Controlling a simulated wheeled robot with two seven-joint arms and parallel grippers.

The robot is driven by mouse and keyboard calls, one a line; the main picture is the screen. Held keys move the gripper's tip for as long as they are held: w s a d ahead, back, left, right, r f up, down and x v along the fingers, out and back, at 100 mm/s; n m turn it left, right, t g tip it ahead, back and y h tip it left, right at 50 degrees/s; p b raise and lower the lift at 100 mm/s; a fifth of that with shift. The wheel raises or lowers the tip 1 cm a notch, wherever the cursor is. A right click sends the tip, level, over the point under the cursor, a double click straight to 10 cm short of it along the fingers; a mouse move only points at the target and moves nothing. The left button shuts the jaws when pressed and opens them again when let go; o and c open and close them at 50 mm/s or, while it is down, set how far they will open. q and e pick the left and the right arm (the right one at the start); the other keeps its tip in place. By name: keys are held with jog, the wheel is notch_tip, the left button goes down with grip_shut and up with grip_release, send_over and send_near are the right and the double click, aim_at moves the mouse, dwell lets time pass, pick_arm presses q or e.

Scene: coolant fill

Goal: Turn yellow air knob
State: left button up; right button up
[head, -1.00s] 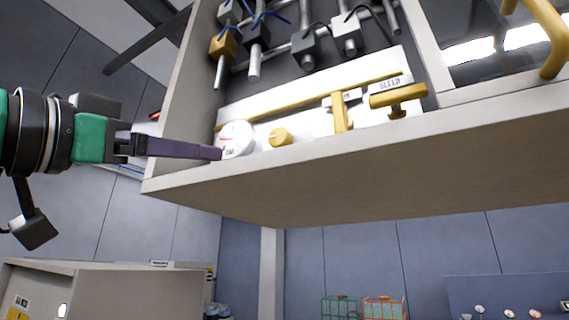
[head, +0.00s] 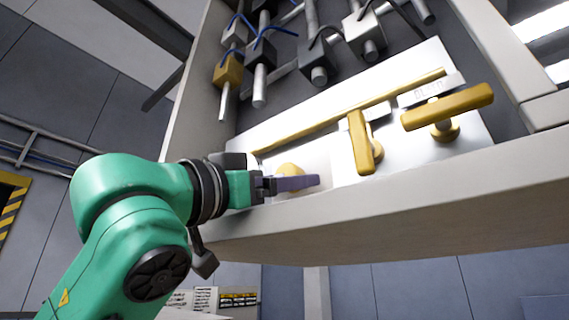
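The round yellow air knob (head: 290,169) sits on the white panel strip (head: 300,148) of the cabinet. Only its upper part shows; the purple fingers of my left gripper (head: 297,183) cover the rest. The fingers overlap the knob in the head view, seen edge-on, so I cannot tell whether they touch it, are open or are shut around it. My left arm comes in from the lower left. My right gripper is not in view.
Two yellow lever handles, one upright (head: 361,142) and one lying across (head: 448,107), stand out right of the knob. A yellow bar (head: 340,115) runs above. The pale cabinet ledge (head: 400,200) lies below. Grey and yellow valve blocks with pipes (head: 318,70) hang higher up.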

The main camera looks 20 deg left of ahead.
pick_arm(q)
jog(key=shift+s+a+r, duration=0.15)
jog(key=shift+s+a, duration=0.2)
jog(key=shift+s, duration=0.2)
jog(key=shift+s+a, duration=0.15)
jog(key=shift+s, duration=0.1)
jog(key=shift+c, duration=0.3)
jog(key=c, duration=0.5)
grip_shut()
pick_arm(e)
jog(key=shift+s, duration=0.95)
pick_arm(q)
jog(key=shift+m, duration=0.4)
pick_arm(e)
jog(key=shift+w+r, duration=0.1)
